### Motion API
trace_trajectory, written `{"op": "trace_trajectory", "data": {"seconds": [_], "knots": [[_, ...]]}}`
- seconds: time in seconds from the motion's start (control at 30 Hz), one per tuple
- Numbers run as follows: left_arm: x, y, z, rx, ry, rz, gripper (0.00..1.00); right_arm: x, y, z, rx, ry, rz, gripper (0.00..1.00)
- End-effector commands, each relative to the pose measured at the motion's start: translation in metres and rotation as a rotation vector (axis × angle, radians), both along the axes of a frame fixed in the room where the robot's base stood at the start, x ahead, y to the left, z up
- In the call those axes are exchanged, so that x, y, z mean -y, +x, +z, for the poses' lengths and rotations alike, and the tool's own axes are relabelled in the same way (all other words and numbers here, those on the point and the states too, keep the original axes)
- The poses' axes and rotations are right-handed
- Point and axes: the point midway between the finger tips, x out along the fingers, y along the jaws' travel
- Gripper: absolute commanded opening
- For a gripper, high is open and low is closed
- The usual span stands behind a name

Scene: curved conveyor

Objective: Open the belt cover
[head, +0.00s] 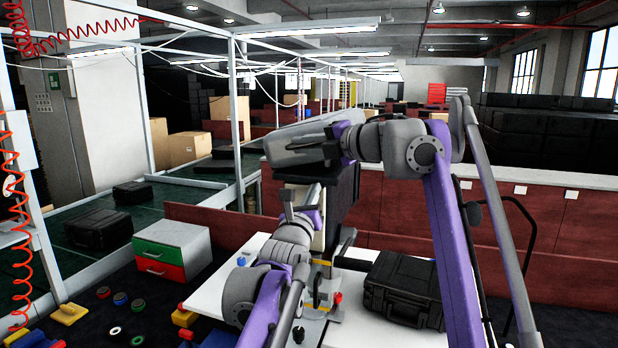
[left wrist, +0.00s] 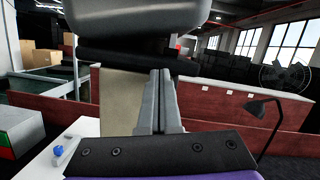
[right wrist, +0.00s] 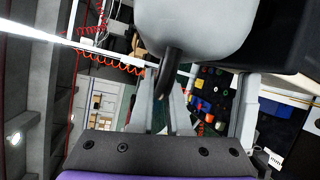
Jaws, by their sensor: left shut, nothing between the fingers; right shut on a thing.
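The belt cover (head: 292,143), a light grey rounded shell, sits raised and slightly tilted at the top of the dark machine (head: 340,195) on the white table. In the right wrist view the cover (right wrist: 205,30) fills the top centre. A dark curved handle (right wrist: 170,68) hangs from it. My right gripper (right wrist: 165,95) is shut on this handle. In the head view my right gripper (head: 328,150) is at the cover's right side, partly hidden. My left gripper (head: 287,205) is shut and empty, lower, in front of the machine. In the left wrist view its fingers (left wrist: 160,80) point up below the cover (left wrist: 145,15).
A black case (head: 405,290) lies on the white table (head: 365,328) to the right of the machine. A small cabinet (head: 170,250) with green and red drawers stands at left. Red partitions (head: 400,205) run behind. Coloured parts lie at lower left.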

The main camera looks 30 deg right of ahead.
Motion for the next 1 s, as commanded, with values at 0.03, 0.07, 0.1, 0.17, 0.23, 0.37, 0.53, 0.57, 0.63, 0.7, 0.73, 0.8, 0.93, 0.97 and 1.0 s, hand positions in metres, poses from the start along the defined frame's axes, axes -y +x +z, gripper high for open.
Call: {"op": "trace_trajectory", "data": {"seconds": [0.03, 0.07, 0.1, 0.17, 0.23, 0.37, 0.53, 0.57, 0.63, 0.7, 0.73, 0.8, 0.93, 0.97, 1.0], "knots": [[-0.003, 0.001, 0.011, 0.002, -0.002, 0.002, 0.00, 0.000, 0.000, 0.000, -0.001, -0.002, 0.002, 0.00], [-0.004, 0.002, 0.016, 0.002, -0.002, 0.002, 0.00, 0.000, 0.000, 0.000, -0.001, -0.002, 0.002, 0.00], [-0.005, 0.003, 0.021, 0.003, -0.003, 0.001, 0.00, 0.000, 0.000, 0.000, -0.001, -0.002, 0.002, 0.00], [-0.007, 0.004, 0.029, 0.005, -0.007, 0.001, 0.00, -0.001, 0.000, 0.000, -0.001, -0.003, 0.002, 0.00], [-0.008, 0.006, 0.034, 0.005, -0.006, 0.002, 0.00, -0.001, 0.000, 0.001, 0.000, -0.003, 0.003, 0.00], [-0.009, 0.006, 0.040, 0.004, -0.004, 0.002, 0.00, -0.001, 0.000, 0.002, 0.000, -0.003, 0.003, 0.00], [-0.008, 0.006, 0.039, 0.003, -0.003, 0.001, 0.00, 0.000, 0.000, 0.001, 0.001, 0.000, 0.001, 0.00], [-0.008, 0.006, 0.039, 0.003, -0.003, 0.001, 0.00, 0.000, 0.000, 0.001, 0.001, 0.000, 0.001, 0.00], [-0.008, 0.006, 0.038, 0.002, -0.002, 0.001, 0.00, 0.000, 0.000, 0.001, 0.001, 0.000, 0.000, 0.00], [-0.008, 0.006, 0.038, 0.001, -0.003, 0.000, 0.00, 0.000, 0.000, 0.001, 0.001, 0.000, 0.000, 0.00], [-0.008, 0.006, 0.039, -0.001, -0.004, 0.001, 0.00, 0.000, 0.000, 0.001, 0.001, 0.000, 0.000, 0.00], [-0.008, 0.006, 0.043, -0.011, -0.013, 0.001, 0.00, 0.000, 0.000, 0.001, 0.001, 0.000, 0.000, 0.00], [-0.010, 0.008, 0.052, -0.040, -0.038, 0.001, 0.00, 0.000, 0.000, 0.001, 0.001, 0.000, 0.000, 0.00], [-0.010, 0.008, 0.053, -0.042, -0.042, 0.001, 0.00, 0.000, 0.000, 0.000, 0.000, 0.000, 0.000, 0.00], [-0.011, 0.008, 0.054, -0.043, -0.046, 0.001, 0.00, 0.000, 0.000, 0.000, -0.001, -0.001, 0.001, 0.00]]}}
